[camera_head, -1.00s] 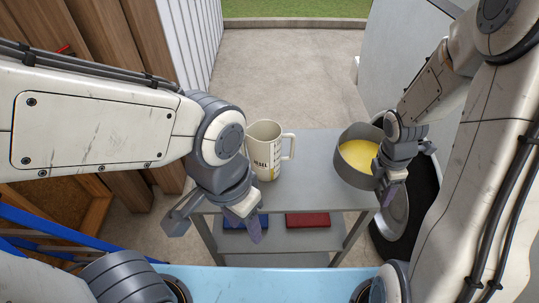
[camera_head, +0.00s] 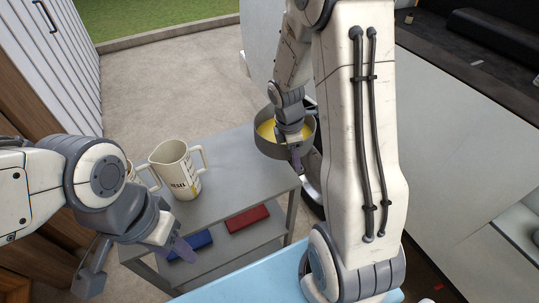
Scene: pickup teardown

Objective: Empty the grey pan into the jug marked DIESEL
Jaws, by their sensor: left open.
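The cream jug (camera_head: 174,174) with black lettering, partly legible as the end of DIESEL, stands upright on the grey table. The grey pan (camera_head: 268,147) holds yellow liquid and is at the table's right end. My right gripper (camera_head: 297,158) is at the pan's near wall, one finger showing against its outside. The other finger is hidden, so its grip on the pan is unclear. My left gripper (camera_head: 138,264) is open and empty, lower left of the jug, in front of the table's near edge.
A second cream jug (camera_head: 131,173) is partly hidden behind my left arm. A blue box (camera_head: 190,246) and a red box (camera_head: 247,219) lie on the lower shelf. The grey tabletop (camera_head: 232,180) is clear between jug and pan.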

